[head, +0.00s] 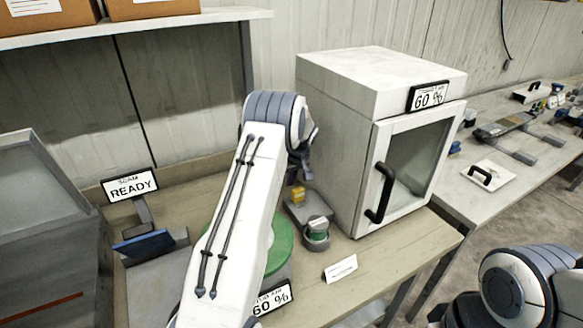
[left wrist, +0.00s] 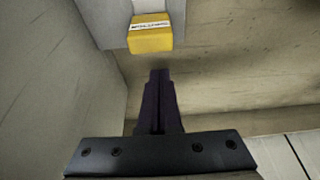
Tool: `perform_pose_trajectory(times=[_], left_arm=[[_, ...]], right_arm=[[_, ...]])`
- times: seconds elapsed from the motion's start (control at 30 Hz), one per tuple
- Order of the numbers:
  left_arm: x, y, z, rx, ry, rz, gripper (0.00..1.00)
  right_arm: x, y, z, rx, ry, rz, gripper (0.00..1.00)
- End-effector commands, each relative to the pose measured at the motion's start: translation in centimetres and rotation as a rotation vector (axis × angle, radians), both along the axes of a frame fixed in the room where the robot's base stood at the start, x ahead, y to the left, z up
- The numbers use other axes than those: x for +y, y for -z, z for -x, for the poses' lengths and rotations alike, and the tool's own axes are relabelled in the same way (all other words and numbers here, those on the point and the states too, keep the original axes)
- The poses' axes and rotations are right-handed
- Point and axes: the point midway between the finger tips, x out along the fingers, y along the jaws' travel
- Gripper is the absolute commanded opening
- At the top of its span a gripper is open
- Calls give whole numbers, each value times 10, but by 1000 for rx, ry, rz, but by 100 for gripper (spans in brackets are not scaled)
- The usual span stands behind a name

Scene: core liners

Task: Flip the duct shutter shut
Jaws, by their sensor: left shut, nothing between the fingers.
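No part is clearly readable as the duct shutter. A yellow block (head: 298,195) with a small label sits on a grey base beside the white cabinet. It shows large in the left wrist view (left wrist: 151,38), its label too small to read. My left gripper (left wrist: 159,74) is shut and empty, its dark fingertips just short of the yellow block in that picture; I see no contact. In the head view the left gripper (head: 301,167) is partly hidden by its own wrist, above the yellow block. My right gripper is not in view; only part of the right arm shows.
The white cabinet (head: 330,120) with a glass door and black handle stands right of the left gripper. A READY sign (head: 130,187) stands left. A second bench (head: 470,205) lies right.

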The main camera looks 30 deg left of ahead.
Motion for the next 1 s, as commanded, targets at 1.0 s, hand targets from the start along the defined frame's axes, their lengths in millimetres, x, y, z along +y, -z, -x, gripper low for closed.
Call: perform_pose_trajectory(times=[1.0], left_arm=[[-58, 1, 29, -6, -2, -1, 0]], right_arm=[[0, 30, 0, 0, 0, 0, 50]])
